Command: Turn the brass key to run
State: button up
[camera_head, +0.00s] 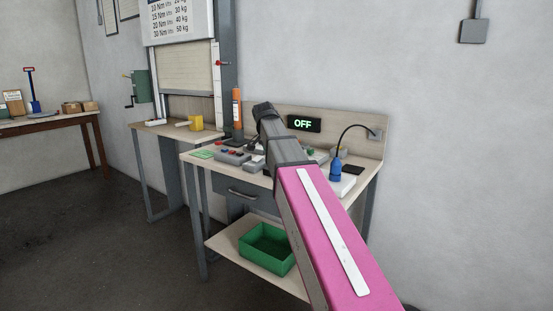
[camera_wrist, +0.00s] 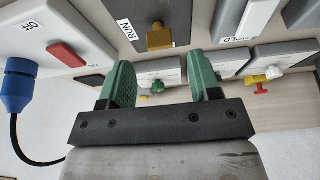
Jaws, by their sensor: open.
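The brass key (camera_wrist: 159,38) shows in the wrist view as a squat golden knob on a dark plate, beside a white RUN label (camera_wrist: 127,31). My gripper (camera_wrist: 160,66) has two green fingers spread apart, with nothing held between them. In the picture the key lies just above the gap between the fingertips, and I see no contact. In the head view my pink arm reaches over the workbench (camera_head: 222,165) and hides the key and the fingers. A display (camera_head: 303,124) on the backboard reads OFF in green.
A white box with a red rocker switch (camera_wrist: 67,54) and a blue plug (camera_wrist: 20,88) with a black cable sit to the left in the wrist view. Grey boxes with green (camera_wrist: 190,60) and yellow-red knobs are close on the right. A green bin (camera_head: 266,247) stands on the lower shelf.

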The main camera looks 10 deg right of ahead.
jog(key=v, duration=0.6)
jog(key=shift+s, duration=0.1)
